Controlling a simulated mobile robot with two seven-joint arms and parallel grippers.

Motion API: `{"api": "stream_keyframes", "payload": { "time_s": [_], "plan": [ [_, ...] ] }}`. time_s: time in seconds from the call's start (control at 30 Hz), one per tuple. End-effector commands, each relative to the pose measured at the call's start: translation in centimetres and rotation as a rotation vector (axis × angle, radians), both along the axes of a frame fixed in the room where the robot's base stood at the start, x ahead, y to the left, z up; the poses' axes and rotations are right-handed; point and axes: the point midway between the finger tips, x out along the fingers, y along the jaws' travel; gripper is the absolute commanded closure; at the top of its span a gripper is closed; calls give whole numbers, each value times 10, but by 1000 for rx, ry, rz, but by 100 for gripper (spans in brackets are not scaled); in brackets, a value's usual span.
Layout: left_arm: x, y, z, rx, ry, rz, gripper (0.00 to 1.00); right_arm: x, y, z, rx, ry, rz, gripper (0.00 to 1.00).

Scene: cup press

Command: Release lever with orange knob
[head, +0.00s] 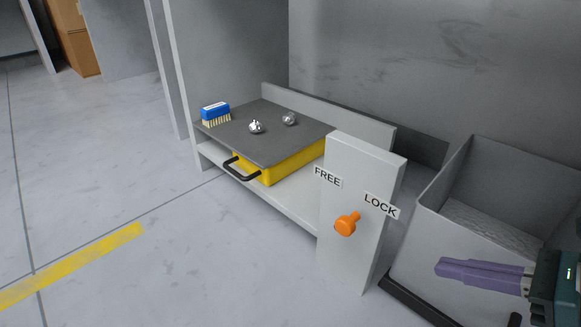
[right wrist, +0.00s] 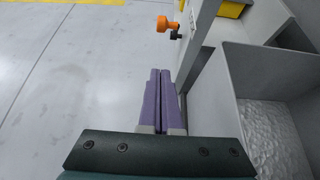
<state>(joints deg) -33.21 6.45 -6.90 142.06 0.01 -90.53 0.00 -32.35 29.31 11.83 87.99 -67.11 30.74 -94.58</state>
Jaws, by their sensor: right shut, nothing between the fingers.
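The orange knob (head: 346,224) sits on the front of an upright grey panel (head: 345,262), below and between a FREE label (head: 328,177) and a LOCK label (head: 381,205). In the right wrist view the orange knob (right wrist: 166,24) is at the top, with a dark piece beside it. My right gripper (head: 440,267), with purple fingers, is shut and empty. It is to the right of the knob and apart from it, in front of the grey bin. In the right wrist view its fingers (right wrist: 160,75) lie together below the knob. My left gripper is not in view.
Left of the panel, a yellow drawer (head: 290,161) with a black handle (head: 240,170) sits under a grey top (head: 230,134). A blue brush (head: 215,112) and two shiny metal pieces (head: 255,127) rest on top. A grey bin (head: 455,240) stands right. Open floor lies left.

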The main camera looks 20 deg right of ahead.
Motion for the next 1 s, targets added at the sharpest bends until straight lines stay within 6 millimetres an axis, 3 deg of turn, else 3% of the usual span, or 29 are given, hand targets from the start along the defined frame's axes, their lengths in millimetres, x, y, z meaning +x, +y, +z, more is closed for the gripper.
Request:
{"api": "stream_keyframes", "payload": {
  "time_s": [0.47,0.67,1.0],
  "plan": [
    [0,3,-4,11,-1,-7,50,3,2,-5,-3,0,5,100],
    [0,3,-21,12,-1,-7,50,27,11,-22,-4,-2,6,100],
    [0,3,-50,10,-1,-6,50,85,35,-54,-3,-3,5,100]
  ]
}}
